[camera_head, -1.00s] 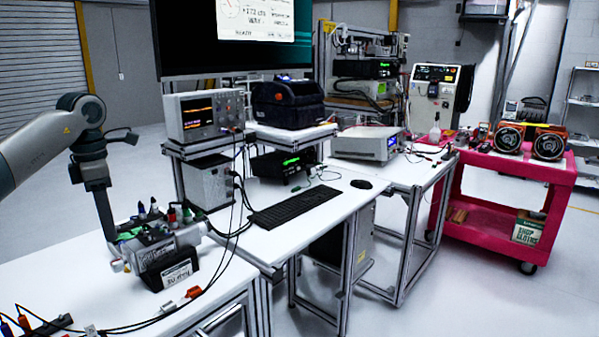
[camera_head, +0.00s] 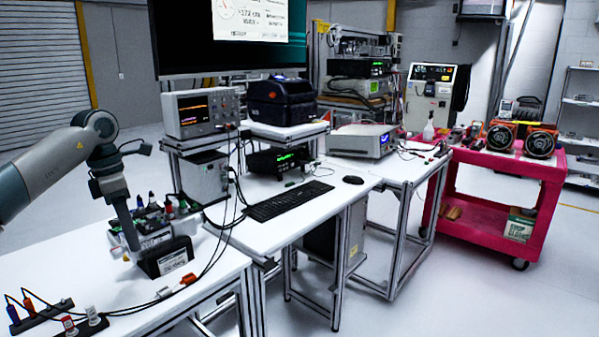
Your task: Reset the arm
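My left arm (camera_head: 70,160) comes in from the left, bent at the elbow, with its forearm pointing down to the white bench. My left gripper (camera_head: 132,252) is at the rear left side of a small dark device with a white label (camera_head: 172,260). The fingers are small and partly lost among the device's parts, so I cannot tell if they are open or touch it. Several small coloured-cap bottles or connectors (camera_head: 160,204) stand behind the device. My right gripper is not in view.
Cables run across the bench (camera_head: 60,262) to an orange connector (camera_head: 188,279) and a dark terminal strip (camera_head: 38,315). An oscilloscope (camera_head: 202,112), keyboard (camera_head: 288,201) and printer-like box (camera_head: 279,101) stand to the right. A pink cart (camera_head: 478,211) stands farther right. The floor between is clear.

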